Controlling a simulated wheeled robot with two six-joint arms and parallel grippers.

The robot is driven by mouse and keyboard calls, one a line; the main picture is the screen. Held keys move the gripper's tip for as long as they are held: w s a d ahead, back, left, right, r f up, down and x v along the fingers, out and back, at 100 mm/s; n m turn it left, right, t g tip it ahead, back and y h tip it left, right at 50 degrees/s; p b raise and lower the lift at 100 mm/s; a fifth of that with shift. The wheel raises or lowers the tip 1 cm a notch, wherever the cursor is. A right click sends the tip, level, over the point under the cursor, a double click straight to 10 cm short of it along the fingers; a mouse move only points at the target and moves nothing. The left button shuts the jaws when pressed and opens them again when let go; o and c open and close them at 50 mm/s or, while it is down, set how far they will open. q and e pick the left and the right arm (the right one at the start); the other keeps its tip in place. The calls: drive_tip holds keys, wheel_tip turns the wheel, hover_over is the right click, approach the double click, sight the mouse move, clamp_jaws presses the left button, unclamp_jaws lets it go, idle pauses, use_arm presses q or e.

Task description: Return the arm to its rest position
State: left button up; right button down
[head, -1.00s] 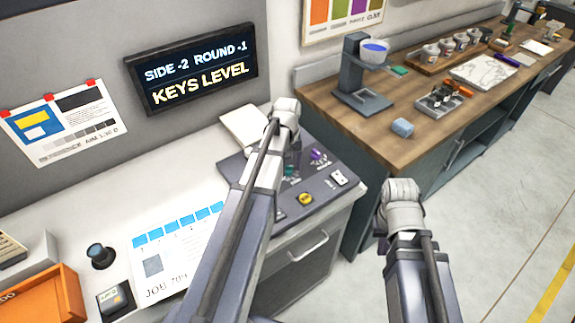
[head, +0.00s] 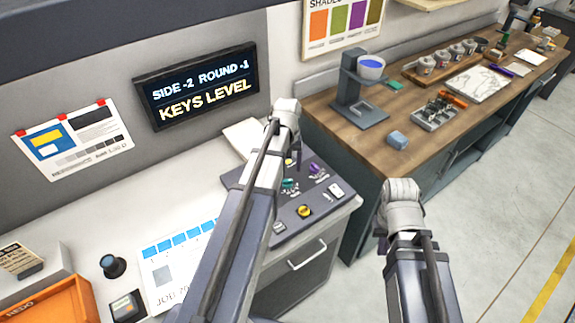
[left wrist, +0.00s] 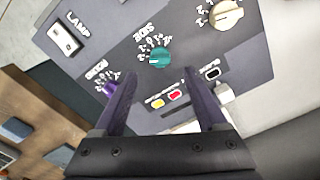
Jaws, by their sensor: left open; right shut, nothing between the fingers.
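My left arm reaches up over the grey control panel (head: 318,205) in the head view. In the left wrist view my left gripper (left wrist: 162,72) is open and empty, its dark fingers pointing at the panel. A teal knob (left wrist: 160,56) shows between the fingers and a purple knob (left wrist: 109,88) close by the left finger. Whether the fingers touch the panel I cannot tell. My right arm is raised in front of the bench and floor; its gripper (head: 385,243) is shut and empty, mostly hidden behind the arm.
A lit display (head: 197,85) reads "SIDE -2 ROUND -1, KEYS LEVEL". The wooden bench (head: 345,135) at right bears a stand with a blue-filled cup (head: 371,67) and a blue block (head: 397,140). An orange tray (head: 75,300) is at lower left. Floor is clear at right.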

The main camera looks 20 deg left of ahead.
use_arm(q)
drive_tip(key=shift+r, duration=0.35)
drive_tip(key=s+d+m, duration=0.1)
drive_tip(key=s+d, duration=0.1)
drive_tip(key=d, duration=0.2)
drive_tip(key=s+d+f+m+b, duration=0.1)
drive_tip(key=s+d+m, duration=0.1)
drive_tip(key=d, duration=0.2)
drive_tip(key=s+d+f+m+b, duration=0.1)
drive_tip(key=s+d, duration=0.1)
drive_tip(key=d, duration=0.2)
drive_tip(key=shift+s+d+f+y, duration=0.15)
drive_tip(key=shift+s+f+y, duration=0.1)
drive_tip(key=shift+y, duration=0.05)
drive_tip(key=s+d+f+m+b, duration=0.1)
drive_tip(key=s+d+m+b, duration=0.1)
drive_tip(key=s+d+m, duration=0.4)
drive_tip(key=s+d, duration=0.4)
drive_tip(key=shift+d+f+y, duration=0.2)
drive_tip(key=shift+f+y, duration=0.1)
drive_tip(key=shift+f, duration=0.1)
